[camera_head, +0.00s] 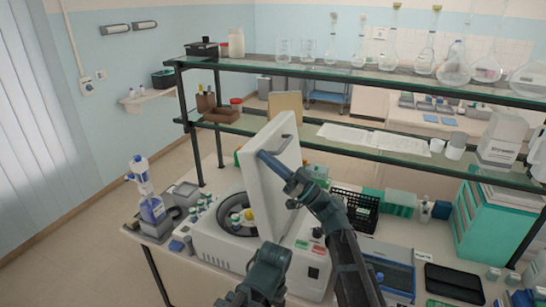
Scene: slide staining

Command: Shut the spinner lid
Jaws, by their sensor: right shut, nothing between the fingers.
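The spinner is a white benchtop machine (222,247) with a round dark bowl, left of centre on the bench. Its square white lid (260,192) stands raised and steeply tilted above the bowl, so the spinner is open. My right gripper (266,160) is shut and empty. Its bluish fingers lie across the lid's broad face in the picture, near the upper part; I cannot tell whether they touch it. A dark part of my left arm shows at the bottom middle, but its fingers do not show.
Several small vials (203,206) stand left of the spinner, near a blue-labelled bottle (152,209). A black basket (358,208) and a blue tray (391,275) are to the right. A glass shelf (330,142) with glassware above runs behind the lid.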

